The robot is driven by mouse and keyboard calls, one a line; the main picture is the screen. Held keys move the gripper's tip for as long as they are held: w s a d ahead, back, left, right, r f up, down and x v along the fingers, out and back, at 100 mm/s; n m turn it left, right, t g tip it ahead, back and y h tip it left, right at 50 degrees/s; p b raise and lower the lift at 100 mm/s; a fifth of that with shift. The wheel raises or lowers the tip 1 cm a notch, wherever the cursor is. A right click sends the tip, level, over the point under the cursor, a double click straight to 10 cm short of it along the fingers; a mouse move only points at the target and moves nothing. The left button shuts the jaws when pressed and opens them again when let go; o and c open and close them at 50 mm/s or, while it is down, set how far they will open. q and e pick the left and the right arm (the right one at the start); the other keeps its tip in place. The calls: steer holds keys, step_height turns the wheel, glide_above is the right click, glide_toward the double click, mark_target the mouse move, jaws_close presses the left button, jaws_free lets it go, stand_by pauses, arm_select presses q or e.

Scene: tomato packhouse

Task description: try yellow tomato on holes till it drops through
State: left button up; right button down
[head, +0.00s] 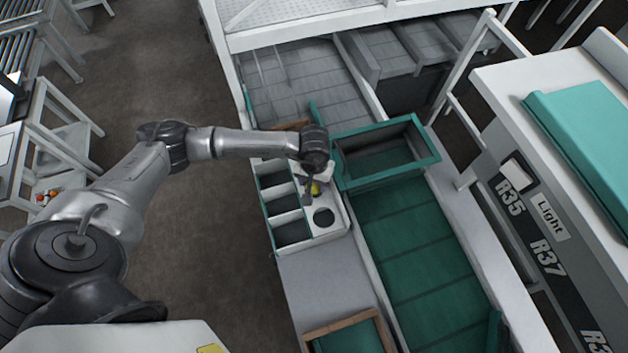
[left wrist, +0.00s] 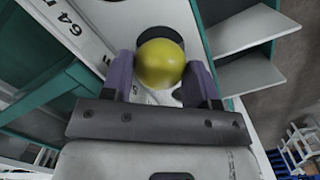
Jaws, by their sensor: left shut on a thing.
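The yellow tomato (head: 316,188) is small in the head view, partly hidden by my left gripper (head: 312,182). In the left wrist view the tomato (left wrist: 160,62) sits between the two purple fingers of my left gripper (left wrist: 162,78), which is shut on it. A white board with round holes (head: 331,229) lies under the gripper. One dark hole (head: 323,217) is open in front of the gripper. In the left wrist view a dark hole (left wrist: 160,37) shows just beyond the tomato, partly covered by it. The gap between tomato and board is unclear. My right gripper is not in view.
A divided bin with green edges (head: 267,218) adjoins the board on the left. A green-rimmed open crate (head: 387,177) stands to its right, over a green belt (head: 415,262). A wood-framed tray (head: 343,327) lies nearer. A white labelled cabinet (head: 515,135) stands at the right.

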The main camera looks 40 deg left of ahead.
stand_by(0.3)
arm_select(q)
steer(key=o, duration=0.6)
steer(key=shift+o, duration=0.9)
steer(key=shift+r, duration=0.15)
stand_by(0.5)
steer(key=shift+r+p, duration=0.55)
steer(key=shift+r, duration=0.55)
steer(key=shift+r+p, duration=0.95)
steer(key=shift+r, duration=1.3)
